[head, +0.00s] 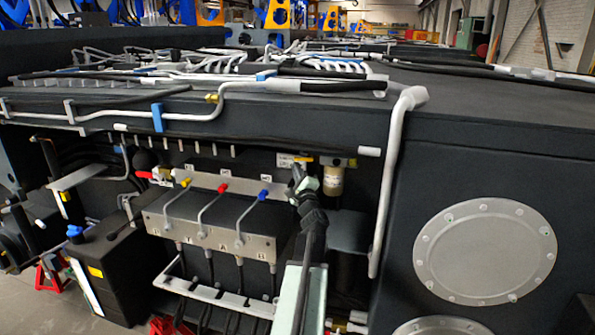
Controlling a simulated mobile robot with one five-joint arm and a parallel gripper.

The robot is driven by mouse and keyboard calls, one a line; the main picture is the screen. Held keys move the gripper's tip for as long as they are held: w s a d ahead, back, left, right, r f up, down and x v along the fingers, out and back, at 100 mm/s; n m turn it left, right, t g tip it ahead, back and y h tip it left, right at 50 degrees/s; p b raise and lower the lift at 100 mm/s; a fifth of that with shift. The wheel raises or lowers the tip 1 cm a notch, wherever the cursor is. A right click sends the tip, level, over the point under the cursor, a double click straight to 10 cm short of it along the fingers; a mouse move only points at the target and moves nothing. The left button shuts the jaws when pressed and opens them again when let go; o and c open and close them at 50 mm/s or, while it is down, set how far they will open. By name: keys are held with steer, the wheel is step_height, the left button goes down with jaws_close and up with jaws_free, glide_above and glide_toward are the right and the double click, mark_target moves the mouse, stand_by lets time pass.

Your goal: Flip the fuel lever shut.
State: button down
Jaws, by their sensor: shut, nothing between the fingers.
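My gripper (297,172) is shut and empty, at the end of my arm, which rises from the bottom centre. It is in front of the recess under the chassis top. A small yellow lever (303,159) shows just behind and above the fingertips, beside a pale filter cylinder (333,180); this may be the fuel lever, but no label can be read. I cannot tell whether the fingertips touch it. The gripper and wrist hide part of the fittings below it.
A grey valve block (213,230) left of my gripper carries levers with yellow (186,182), red (223,188) and blue (264,195) knobs. A white vertical pipe (388,190) stands to the right. A black battery-like box (110,265) is at lower left.

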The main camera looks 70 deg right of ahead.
steer(key=b+v, duration=0.2)
steer(key=v, duration=0.5)
steer(key=shift+s+a, duration=0.2)
steer(key=shift+a, duration=0.1)
